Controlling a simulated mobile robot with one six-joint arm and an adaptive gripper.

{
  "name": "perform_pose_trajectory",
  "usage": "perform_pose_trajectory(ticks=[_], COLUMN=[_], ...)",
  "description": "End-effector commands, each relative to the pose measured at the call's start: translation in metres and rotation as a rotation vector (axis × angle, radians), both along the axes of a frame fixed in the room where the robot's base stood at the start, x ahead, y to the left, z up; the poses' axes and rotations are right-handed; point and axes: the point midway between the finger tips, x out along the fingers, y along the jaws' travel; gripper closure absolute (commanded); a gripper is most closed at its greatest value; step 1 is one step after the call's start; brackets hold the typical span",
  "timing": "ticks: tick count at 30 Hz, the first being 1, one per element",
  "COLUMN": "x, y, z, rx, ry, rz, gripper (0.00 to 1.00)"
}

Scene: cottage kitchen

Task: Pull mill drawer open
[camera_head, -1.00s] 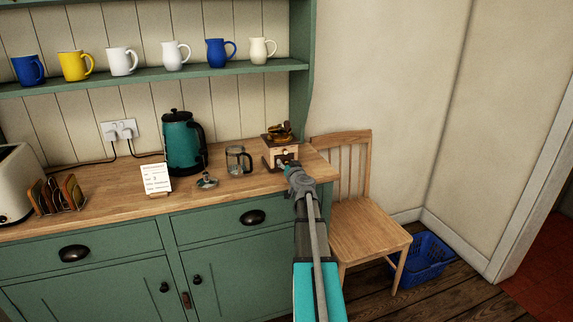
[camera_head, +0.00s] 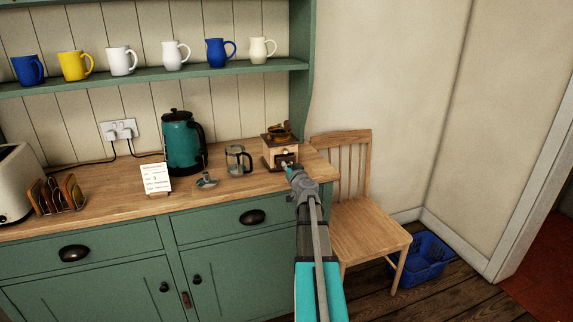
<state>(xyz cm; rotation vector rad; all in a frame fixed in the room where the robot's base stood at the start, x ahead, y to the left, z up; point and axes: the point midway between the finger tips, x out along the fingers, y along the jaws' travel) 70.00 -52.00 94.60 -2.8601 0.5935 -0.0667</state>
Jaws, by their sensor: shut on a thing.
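The mill (camera_head: 281,147) is a small wooden box with a dark top and metal crank. It stands upright at the right end of the wooden worktop. Its drawer (camera_head: 287,159) is on the lower front, partly hidden behind my gripper. My gripper (camera_head: 289,169) reaches in from below and is shut at the drawer front, on the drawer's knob as far as I can see. The knob itself is hidden by the fingers. How far the drawer stands out is too small to tell.
A glass press jug (camera_head: 238,160) stands left of the mill, with its loose plunger lid (camera_head: 206,181) beside it. A teal kettle (camera_head: 183,143) and a note card (camera_head: 156,179) are further left. A wooden chair (camera_head: 368,232) stands close on the right.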

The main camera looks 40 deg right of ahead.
Motion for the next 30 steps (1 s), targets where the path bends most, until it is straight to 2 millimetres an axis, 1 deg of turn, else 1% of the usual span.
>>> perform_pose_trajectory(ticks=[1,3,6,9,12,20,21,23,24,27,30], x=[-0.014,-0.028,-0.045,-0.057,-0.062,-0.061,-0.061,-0.061,-0.061,-0.061,-0.061], y=[0.007,0.013,0.021,0.026,0.027,0.026,0.026,0.026,0.026,0.026,0.026], z=[0.000,0.000,0.000,0.000,0.000,0.000,0.000,0.000,0.000,0.000,0.000], rx=[0.000,0.000,0.000,0.000,0.000,0.000,0.000,0.000,0.000,0.000,0.000], ry=[0.000,0.000,0.000,0.000,0.000,0.000,0.000,0.000,0.000,0.000,0.000], rz=[-0.001,-0.001,-0.002,-0.002,-0.001,-0.001,-0.001,-0.001,-0.001,-0.001,0.000], gripper=[1.00,1.00,1.00,1.00,1.00,1.00,0.72,0.61,0.53,0.38,0.38])
